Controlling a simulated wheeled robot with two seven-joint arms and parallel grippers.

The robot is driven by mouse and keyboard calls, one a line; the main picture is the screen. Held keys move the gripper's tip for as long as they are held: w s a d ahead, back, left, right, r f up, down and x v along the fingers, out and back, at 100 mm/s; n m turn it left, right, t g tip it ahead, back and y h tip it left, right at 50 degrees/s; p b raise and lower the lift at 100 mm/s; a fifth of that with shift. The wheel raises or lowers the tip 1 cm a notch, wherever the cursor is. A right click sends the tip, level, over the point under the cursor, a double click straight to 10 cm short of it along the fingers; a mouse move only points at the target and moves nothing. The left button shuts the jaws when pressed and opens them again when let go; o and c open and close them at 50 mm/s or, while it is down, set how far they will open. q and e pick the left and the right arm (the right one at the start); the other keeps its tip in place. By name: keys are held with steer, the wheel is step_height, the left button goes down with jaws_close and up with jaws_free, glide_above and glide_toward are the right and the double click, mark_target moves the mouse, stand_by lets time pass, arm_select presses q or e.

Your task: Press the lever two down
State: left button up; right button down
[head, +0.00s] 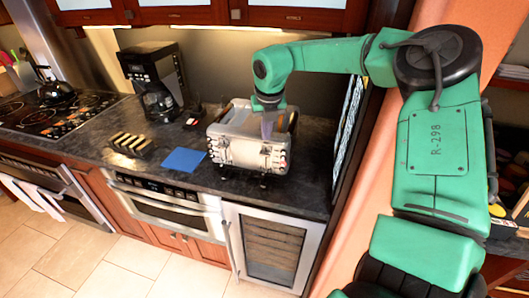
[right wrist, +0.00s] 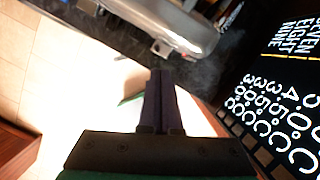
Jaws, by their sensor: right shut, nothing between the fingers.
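A silver toaster (head: 248,152) stands on the dark counter, with small knobs or levers on its front that are too small to tell apart. My right gripper (head: 268,130) reaches down over the toaster's top, near its right part; whether it touches cannot be told. In the right wrist view its dark fingers (right wrist: 160,78) are together and empty. The toaster's rounded metal body (right wrist: 180,22) shows there above the fingertips, with a small protruding piece (right wrist: 160,47) on its edge. Which lever is number two cannot be told. My left gripper is out of view.
A blue sheet (head: 184,160) and a rack with toast-like slices (head: 132,144) lie left of the toaster. A black coffee maker (head: 153,82) stands behind them. A dark panel with white lettering (head: 348,125) stands close on the right. The counter's front edge is near.

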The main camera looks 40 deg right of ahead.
mark_target(265, 153)
steer(key=b+x, duration=0.2)
steer(key=x, duration=0.4)
steer(key=shift+w+d, duration=0.2)
steer(key=shift+f, duration=0.4)
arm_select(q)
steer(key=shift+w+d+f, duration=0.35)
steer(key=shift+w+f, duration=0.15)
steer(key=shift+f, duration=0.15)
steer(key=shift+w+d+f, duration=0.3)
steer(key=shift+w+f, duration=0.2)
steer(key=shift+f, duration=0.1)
arm_select(e)
steer(key=shift+w+d+f, duration=0.15)
steer(key=shift+w+f, duration=0.1)
steer(key=shift+f, duration=0.1)
